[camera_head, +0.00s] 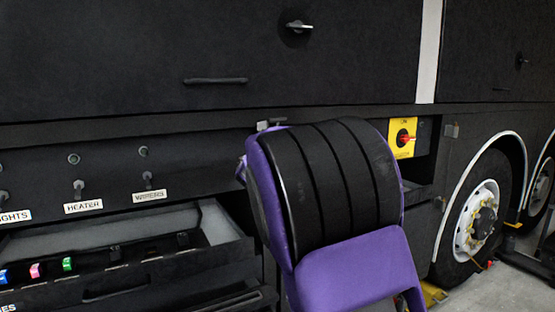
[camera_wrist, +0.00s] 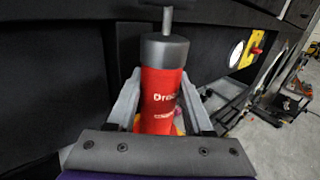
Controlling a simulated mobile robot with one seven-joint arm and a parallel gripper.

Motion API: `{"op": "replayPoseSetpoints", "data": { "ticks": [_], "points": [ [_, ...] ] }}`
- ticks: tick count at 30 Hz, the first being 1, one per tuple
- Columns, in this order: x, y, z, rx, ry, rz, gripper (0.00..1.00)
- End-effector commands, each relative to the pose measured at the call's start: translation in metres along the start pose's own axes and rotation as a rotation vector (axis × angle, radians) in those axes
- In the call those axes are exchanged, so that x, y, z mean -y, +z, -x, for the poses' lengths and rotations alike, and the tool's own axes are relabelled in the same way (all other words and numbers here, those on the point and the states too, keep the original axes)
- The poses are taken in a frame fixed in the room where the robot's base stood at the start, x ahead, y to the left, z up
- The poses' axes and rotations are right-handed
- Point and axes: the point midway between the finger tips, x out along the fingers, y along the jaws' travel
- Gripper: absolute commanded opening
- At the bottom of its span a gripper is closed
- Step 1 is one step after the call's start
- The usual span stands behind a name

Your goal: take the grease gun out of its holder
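The grease gun (camera_wrist: 160,98) shows in the wrist view as an upright red cylinder with white lettering. It has a dark grey cap and a thin rod with a crosspiece on top. My gripper (camera_wrist: 160,80) has one grey finger on each side of the red body. The fingers lie close along it, but I cannot tell whether they press on it. The lower end of the grease gun is hidden behind the gripper's base. The holder cannot be made out; a bit of yellow-orange shows low beside the body. In the head view my purple arm hides the gripper and grease gun.
A dark coach side panel (camera_head: 130,60) stands behind. At left are HEATER (camera_head: 83,207) and WIPERS (camera_head: 149,195) switches above an open tray (camera_head: 150,275). A yellow plate with a red switch (camera_head: 403,138) and a wheel (camera_head: 478,220) are at right.

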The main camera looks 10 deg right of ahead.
Motion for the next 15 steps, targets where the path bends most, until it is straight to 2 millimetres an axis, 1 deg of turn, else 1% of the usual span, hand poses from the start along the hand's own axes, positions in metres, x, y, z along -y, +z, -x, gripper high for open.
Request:
{"op": "replayPoseSetpoints", "data": {
  "ticks": [1, 5, 6, 7, 15],
  "points": [
    [0.0001, 0.0000, 0.0001, 0.000, 0.000, 0.000, 0.34],
    [0.0001, 0.0000, 0.0002, 0.000, 0.000, 0.000, 0.10],
    [0.0001, 0.0000, 0.0002, 0.000, 0.000, 0.000, 0.03],
    [0.0001, -0.0001, 0.0002, 0.000, 0.000, 0.000, 0.00],
    [0.0005, 0.0020, 0.0002, 0.003, -0.001, -0.001, 0.00]
  ]
}}
